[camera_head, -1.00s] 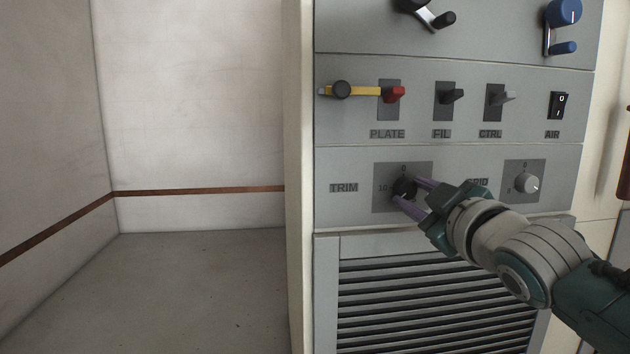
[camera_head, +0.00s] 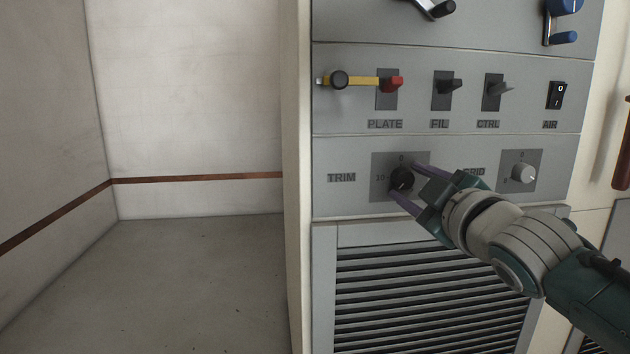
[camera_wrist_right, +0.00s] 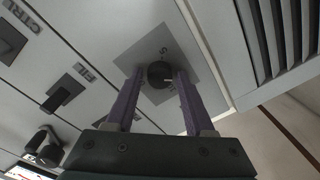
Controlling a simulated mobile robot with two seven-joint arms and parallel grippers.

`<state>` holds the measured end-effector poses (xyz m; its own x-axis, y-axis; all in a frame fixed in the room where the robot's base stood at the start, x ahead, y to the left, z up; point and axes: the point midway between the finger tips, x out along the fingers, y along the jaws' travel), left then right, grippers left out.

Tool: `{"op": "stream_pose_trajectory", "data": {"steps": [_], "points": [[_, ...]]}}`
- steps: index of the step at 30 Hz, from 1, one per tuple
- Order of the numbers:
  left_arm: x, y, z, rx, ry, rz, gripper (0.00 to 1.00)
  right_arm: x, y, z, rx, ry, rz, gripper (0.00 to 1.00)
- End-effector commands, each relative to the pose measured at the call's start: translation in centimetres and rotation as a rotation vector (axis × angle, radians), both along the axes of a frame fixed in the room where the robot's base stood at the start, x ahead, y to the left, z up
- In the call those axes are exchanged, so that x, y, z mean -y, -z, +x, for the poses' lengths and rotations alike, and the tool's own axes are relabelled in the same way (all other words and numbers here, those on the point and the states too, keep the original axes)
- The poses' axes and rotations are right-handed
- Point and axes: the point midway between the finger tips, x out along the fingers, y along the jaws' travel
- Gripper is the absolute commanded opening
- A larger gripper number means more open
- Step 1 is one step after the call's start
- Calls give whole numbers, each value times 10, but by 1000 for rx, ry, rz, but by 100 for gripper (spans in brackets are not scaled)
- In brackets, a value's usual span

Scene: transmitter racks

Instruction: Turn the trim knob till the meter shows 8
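The black trim knob (camera_head: 402,178) sits on a dark square plate right of the TRIM label, with a 0 above it and a 10 at its left. It also shows in the right wrist view (camera_wrist_right: 160,75). My right gripper (camera_head: 405,181) has its two purple fingers apart, one on each side of the knob. In the wrist view (camera_wrist_right: 159,72) narrow gaps seem to show between knob and fingers. A small pale mark shows near the knob's lower right edge there. My left gripper is not in view.
The grid knob (camera_head: 524,173) is right of my right gripper. A louvred vent (camera_head: 430,295) lies below.

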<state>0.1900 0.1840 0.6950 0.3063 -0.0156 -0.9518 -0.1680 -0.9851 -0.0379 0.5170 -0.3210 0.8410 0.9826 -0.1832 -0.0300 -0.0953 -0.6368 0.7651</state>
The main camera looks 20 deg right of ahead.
Motion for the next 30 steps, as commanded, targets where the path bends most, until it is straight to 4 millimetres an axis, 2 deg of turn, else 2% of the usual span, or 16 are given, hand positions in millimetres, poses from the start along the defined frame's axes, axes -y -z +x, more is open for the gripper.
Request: {"op": "stream_pose_trajectory", "data": {"steps": [1, 4, 14, 17, 27, 30], "points": [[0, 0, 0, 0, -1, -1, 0, 0, 0, 0, 0, 0, 0, 60], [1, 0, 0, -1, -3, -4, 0, 0, 0, 0, 0, 0, 0, 70], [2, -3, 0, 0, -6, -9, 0, -1, 0, -6, -2, 0, 1, 70], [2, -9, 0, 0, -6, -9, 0, -4, -2, -18, -2, 0, 1, 70], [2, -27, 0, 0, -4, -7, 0, -15, -3, -79, -3, 1, 2, 70], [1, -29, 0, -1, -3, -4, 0, -17, -3, -90, -1, 0, 1, 70]]}}
